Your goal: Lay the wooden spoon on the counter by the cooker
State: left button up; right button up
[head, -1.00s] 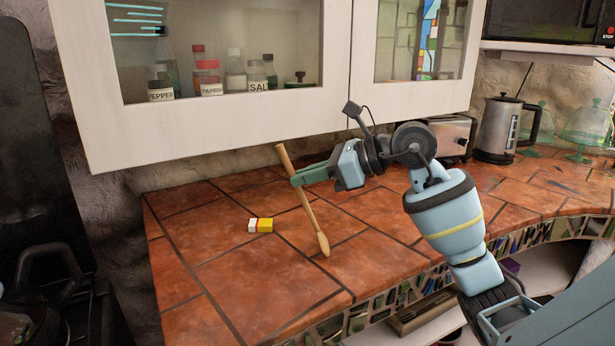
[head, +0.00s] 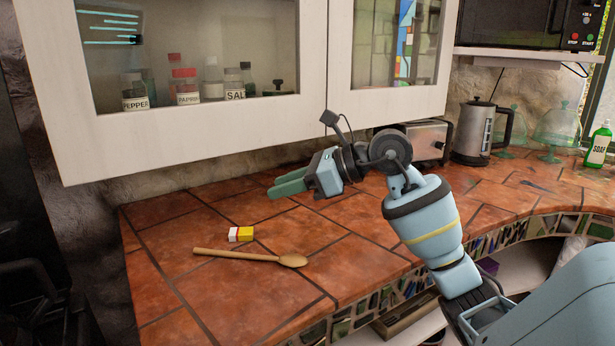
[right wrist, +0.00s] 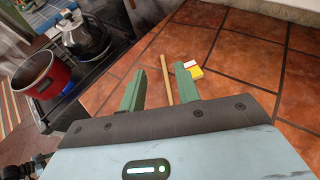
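The wooden spoon (head: 250,257) lies flat on the tiled counter (head: 200,300) in the head view, handle to the left and bowl to the right. In the right wrist view the spoon's handle (right wrist: 167,80) shows beyond and between the fingertips. My right gripper (head: 288,184) is open and empty, behind and above the spoon, apart from it. Its two green fingers stand apart in the right wrist view (right wrist: 160,85). The cooker (right wrist: 85,65) is beside the counter at the left in the right wrist view. My left gripper is not in view.
A small yellow, white and red box (head: 241,234) lies just behind the spoon. A wall cabinet (head: 200,130) hangs low over the counter. A toaster (head: 428,140) and kettle (head: 475,130) stand further right.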

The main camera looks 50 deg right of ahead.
jog(key=b+v, duration=0.2)
jog(key=v, duration=1)
dwell(0.4)
